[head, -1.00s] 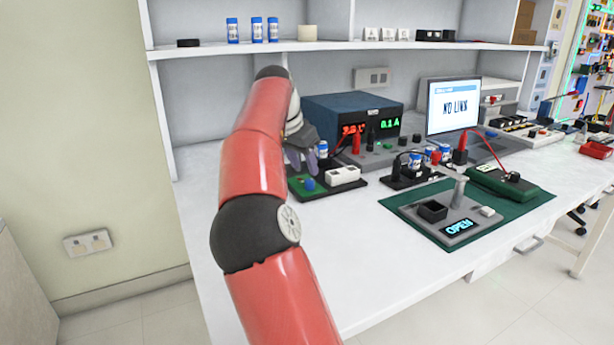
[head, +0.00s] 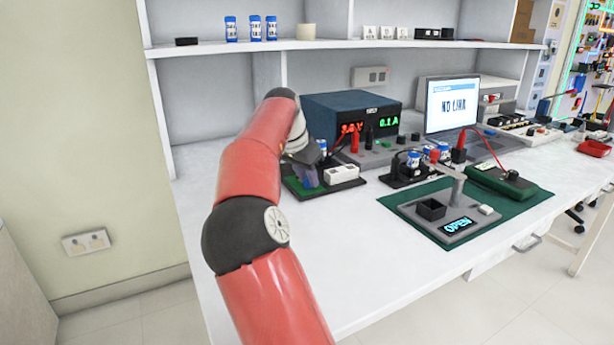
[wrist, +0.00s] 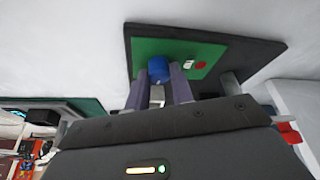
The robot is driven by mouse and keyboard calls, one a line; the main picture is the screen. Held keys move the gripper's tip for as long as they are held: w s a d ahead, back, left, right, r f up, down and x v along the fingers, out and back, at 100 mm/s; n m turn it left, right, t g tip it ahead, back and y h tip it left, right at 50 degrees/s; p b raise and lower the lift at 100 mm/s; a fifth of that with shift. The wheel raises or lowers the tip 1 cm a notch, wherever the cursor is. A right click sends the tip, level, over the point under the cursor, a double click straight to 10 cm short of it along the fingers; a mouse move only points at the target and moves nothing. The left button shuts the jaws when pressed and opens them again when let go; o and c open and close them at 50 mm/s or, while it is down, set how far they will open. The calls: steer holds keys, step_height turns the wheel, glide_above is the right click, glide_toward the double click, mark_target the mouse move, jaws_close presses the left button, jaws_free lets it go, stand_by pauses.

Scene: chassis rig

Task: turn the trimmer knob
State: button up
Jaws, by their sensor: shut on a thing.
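The trimmer knob (wrist: 159,68) is a blue round knob on a green board (wrist: 208,50) set on a dark base (wrist: 262,52) in the wrist view. My gripper (wrist: 162,80) has its two purple-grey fingers on either side of the knob and is shut on it. In the head view my gripper (head: 308,176) is lowered over the green board (head: 296,187), left of the white block. The knob is hidden there behind my gripper and arm.
A white block (head: 342,173) stands right beside the board. A fixture reading OPEN (head: 458,226) lies on a green mat (head: 508,218) to the right. The table front (head: 340,255) is clear.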

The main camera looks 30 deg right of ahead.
steer(key=shift+n+t, duration=0.5)
steer(key=shift+n, duration=0.7)
jaws_close()
steer(key=o, duration=1)
jaws_free()
steer(key=shift+c, duration=0.2)
steer(key=v, duration=0.8)
steer(key=shift+d, duration=0.1)
